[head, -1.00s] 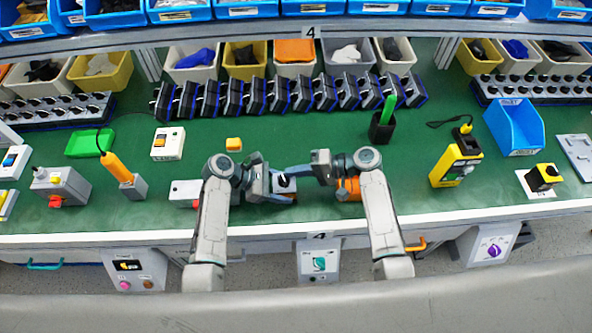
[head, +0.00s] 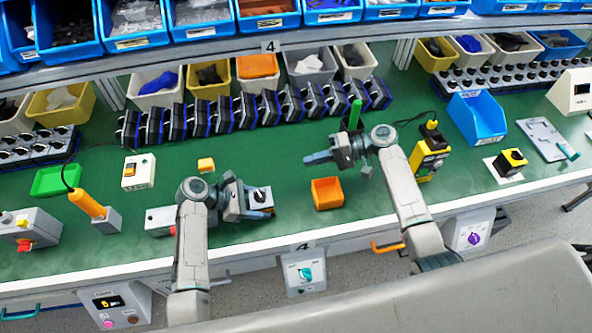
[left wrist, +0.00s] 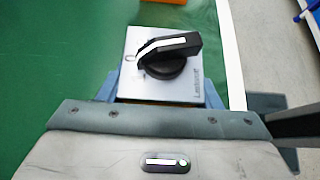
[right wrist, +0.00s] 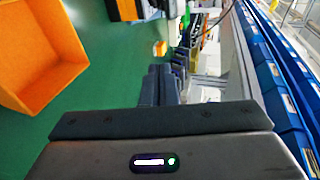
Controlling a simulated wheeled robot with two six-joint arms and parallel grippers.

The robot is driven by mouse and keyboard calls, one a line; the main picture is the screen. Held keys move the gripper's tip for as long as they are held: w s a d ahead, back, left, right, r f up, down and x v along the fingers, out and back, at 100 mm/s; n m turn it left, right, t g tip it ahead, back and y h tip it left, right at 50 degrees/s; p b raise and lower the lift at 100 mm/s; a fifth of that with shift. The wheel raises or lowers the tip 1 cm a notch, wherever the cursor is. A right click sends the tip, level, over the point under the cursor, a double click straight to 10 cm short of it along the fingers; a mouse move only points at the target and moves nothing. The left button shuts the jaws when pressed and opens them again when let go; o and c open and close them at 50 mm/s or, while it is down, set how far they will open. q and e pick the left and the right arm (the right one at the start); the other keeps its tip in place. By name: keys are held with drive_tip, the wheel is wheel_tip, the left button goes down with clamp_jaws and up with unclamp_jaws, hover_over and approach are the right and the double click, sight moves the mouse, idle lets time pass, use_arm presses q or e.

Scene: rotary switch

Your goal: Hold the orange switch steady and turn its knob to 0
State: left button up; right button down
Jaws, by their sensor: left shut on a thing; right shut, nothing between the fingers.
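The switch (head: 259,197) is a small box with a pale grey face and a black knob; its face fills the middle of the left wrist view (left wrist: 212,93). The knob (left wrist: 165,62) has a white stripe along its handle, lying nearly across the face. The stripe's left end is close to a round mark that looks like a 0 at the face's left edge. My left gripper (head: 252,204) is shut on the switch's sides, just above the table. My right gripper (head: 318,158) is shut and empty, to the right of and behind the switch, apart from it.
An orange bin (head: 327,194) stands right of the switch. A black holder with a green stick is behind my right gripper. A grey box (head: 160,221) is left of my left arm. Green table (head: 285,155) is clear between the switch and the back row.

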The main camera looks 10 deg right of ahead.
drive_tip(key=r+n+g+h, duration=0.1)
drive_tip(key=n+g, duration=0.1)
use_arm(q)
drive_tip(key=shift+f, duration=0.1)
use_arm(e)
drive_tip(key=n+g+h, duration=0.2)
drive_tip(key=n+g, duration=0.1)
approach(264, 197)
drive_tip(key=f, duration=0.2)
drive_tip(key=a, duration=0.1)
drive_tip(key=s+a, duration=0.1)
drive_tip(key=a, duration=0.2)
drive_tip(key=shift+s+a+f, duration=0.2)
drive_tip(key=shift+s+f, duration=0.05)
drive_tip(key=shift+s, duration=0.15)
drive_tip(key=shift+s+a, duration=0.1)
drive_tip(key=shift+a, duration=0.4)
drive_tip(key=shift+m, duration=0.3)
